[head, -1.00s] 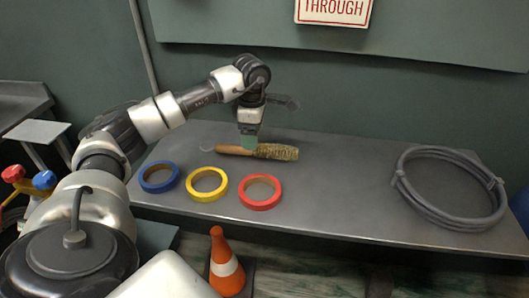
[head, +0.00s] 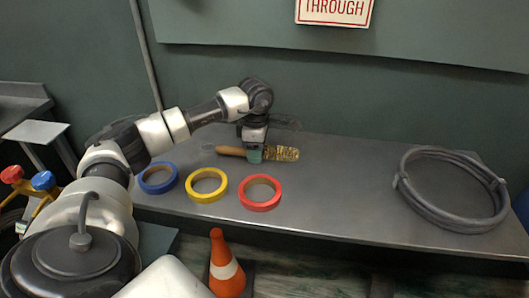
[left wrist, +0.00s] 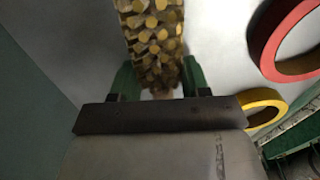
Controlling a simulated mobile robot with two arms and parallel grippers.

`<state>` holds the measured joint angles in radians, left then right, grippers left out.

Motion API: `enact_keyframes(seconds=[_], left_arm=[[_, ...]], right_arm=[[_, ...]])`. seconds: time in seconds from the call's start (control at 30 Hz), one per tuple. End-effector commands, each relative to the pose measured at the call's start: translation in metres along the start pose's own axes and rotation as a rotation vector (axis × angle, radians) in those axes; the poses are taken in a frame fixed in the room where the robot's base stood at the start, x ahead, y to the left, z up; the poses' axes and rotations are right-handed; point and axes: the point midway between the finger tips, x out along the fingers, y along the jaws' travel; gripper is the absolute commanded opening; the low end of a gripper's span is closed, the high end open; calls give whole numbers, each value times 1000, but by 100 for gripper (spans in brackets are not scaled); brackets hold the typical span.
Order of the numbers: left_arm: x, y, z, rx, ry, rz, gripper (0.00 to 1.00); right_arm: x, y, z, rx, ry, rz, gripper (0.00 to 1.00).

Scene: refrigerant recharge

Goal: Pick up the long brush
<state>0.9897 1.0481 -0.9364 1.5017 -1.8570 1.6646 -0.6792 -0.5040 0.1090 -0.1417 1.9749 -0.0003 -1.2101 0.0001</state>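The long brush lies on the grey bench, its wooden handle (head: 230,151) to the left and its bristle head (head: 283,154) to the right. My left gripper (head: 255,157) is down over the brush near where handle and bristles meet. In the left wrist view the bristle head (left wrist: 152,38) runs between the two green fingers (left wrist: 160,82), one on each side. The fingers stand apart, with the brush between them; whether they touch it is hard to tell. The handle is hidden there behind the gripper body. My right gripper is not in view.
Blue (head: 158,178), yellow (head: 206,186) and red (head: 260,193) tape rings lie in front of the brush on the bench (head: 340,190). A coiled grey hose (head: 452,190) lies at the right. An orange cone (head: 226,265) stands below the bench's front edge. A wall rises behind.

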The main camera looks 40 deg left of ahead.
Motion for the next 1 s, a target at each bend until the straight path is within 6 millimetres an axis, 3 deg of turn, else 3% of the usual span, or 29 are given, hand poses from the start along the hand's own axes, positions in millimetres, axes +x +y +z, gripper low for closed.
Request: enact_keyframes(seconds=[0.03, 0.1, 0.47, 0.57, 0.7, 1.0], left_arm=[[0, 0, 0, 0, 0, 1, 29], [0, 0, 0, 0, -1, 1, 19], [-7, 0, 0, 0, -1, 2, 19], [-18, 1, 0, 0, -2, 4, 19], [-45, 1, 1, 0, -5, 5, 19], [-82, -33, 58, 6, -3, 3, 19]], right_arm=[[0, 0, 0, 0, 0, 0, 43], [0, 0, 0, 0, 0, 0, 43], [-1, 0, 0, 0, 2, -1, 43], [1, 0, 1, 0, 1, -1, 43], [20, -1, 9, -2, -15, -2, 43], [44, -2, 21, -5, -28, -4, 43]])
